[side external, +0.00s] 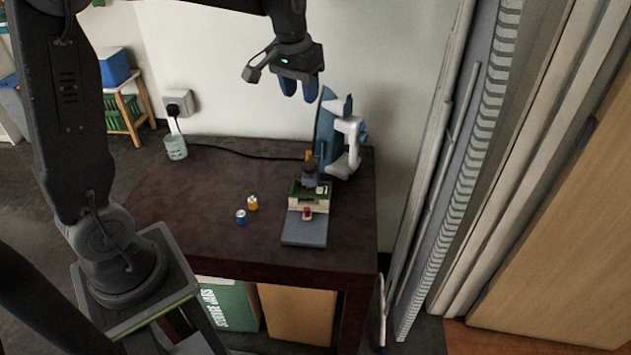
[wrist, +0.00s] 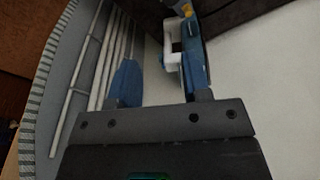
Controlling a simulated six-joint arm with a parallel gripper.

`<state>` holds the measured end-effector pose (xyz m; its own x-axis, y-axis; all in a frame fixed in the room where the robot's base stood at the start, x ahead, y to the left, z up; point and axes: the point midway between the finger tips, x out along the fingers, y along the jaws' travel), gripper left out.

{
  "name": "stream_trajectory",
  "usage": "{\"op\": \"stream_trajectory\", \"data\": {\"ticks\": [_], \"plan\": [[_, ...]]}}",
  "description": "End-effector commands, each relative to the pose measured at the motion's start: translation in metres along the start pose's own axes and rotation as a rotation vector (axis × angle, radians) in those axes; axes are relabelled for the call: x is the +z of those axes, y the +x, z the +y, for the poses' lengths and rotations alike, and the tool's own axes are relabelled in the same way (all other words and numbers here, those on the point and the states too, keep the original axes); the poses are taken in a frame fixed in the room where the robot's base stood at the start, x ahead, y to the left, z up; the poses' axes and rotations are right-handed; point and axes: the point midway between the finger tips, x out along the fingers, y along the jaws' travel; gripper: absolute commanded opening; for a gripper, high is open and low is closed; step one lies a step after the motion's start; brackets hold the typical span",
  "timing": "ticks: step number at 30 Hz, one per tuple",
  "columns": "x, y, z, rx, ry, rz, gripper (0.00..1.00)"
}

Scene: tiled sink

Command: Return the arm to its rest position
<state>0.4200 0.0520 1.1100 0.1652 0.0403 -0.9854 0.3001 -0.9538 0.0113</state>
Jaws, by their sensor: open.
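My gripper (side external: 299,87) hangs over the back of the dark table (side external: 190,215) in the side view, well above the table top. Its two blue fingers are apart with nothing between them. They also show in the wrist view (wrist: 160,82), spread open, with pale wall between and beyond them. My arm reaches up from its base at the left and across the top of the side view.
A blue and white machine (side external: 341,140) stands at the table's back right, below and right of my gripper. A small green and white device (side external: 308,198) sits before it. A blue can (side external: 241,217), a yellow can (side external: 252,203) and a cup (side external: 175,147) stand further left.

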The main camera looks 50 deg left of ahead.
Motion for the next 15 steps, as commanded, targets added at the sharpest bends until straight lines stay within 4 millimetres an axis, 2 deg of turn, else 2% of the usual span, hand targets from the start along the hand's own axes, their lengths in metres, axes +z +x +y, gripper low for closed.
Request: {"op": "stream_trajectory", "data": {"ticks": [1,6,10,15], "plan": [[0.02,-0.017,0.008,0.006,0.029,0.032,0.44],[0.084,-0.049,0.024,0.027,0.112,0.121,0.44],[0.136,-0.061,0.031,0.046,0.175,0.188,0.44],[0.192,-0.061,0.033,0.07,0.244,0.263,0.44]]}}
